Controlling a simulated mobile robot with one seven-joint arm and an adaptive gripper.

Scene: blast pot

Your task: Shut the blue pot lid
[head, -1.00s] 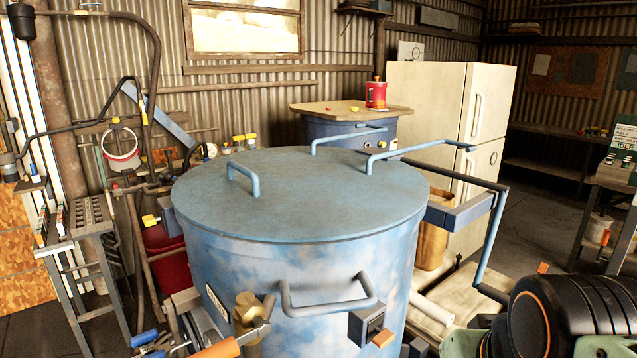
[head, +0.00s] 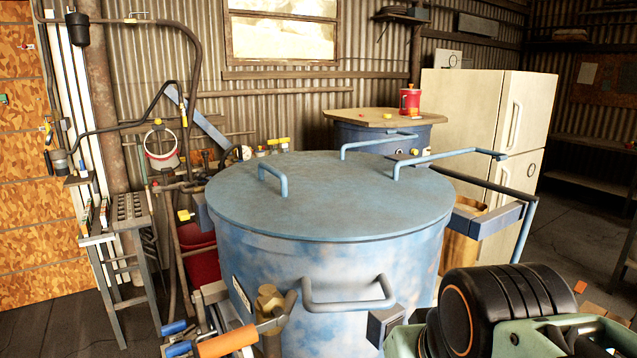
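The blue pot (head: 330,275) stands in the middle of the head view. Its round blue lid (head: 330,205) lies flat over the top, and its edge appears to rest on the rim all along the visible front. The lid has a small bent handle (head: 272,178) on its left side and a longer bar (head: 440,158) at the back right. Black and green parts of my arm show at the lower right, in front of the pot's right side. My gripper's fingers do not show.
An orange-gripped lever (head: 228,341) and a brass fitting (head: 270,303) stick out at the pot's lower front. A metal rack (head: 125,215) and a red bucket (head: 198,255) stand left. A cream fridge (head: 485,120) stands behind right. Floor is open at far right.

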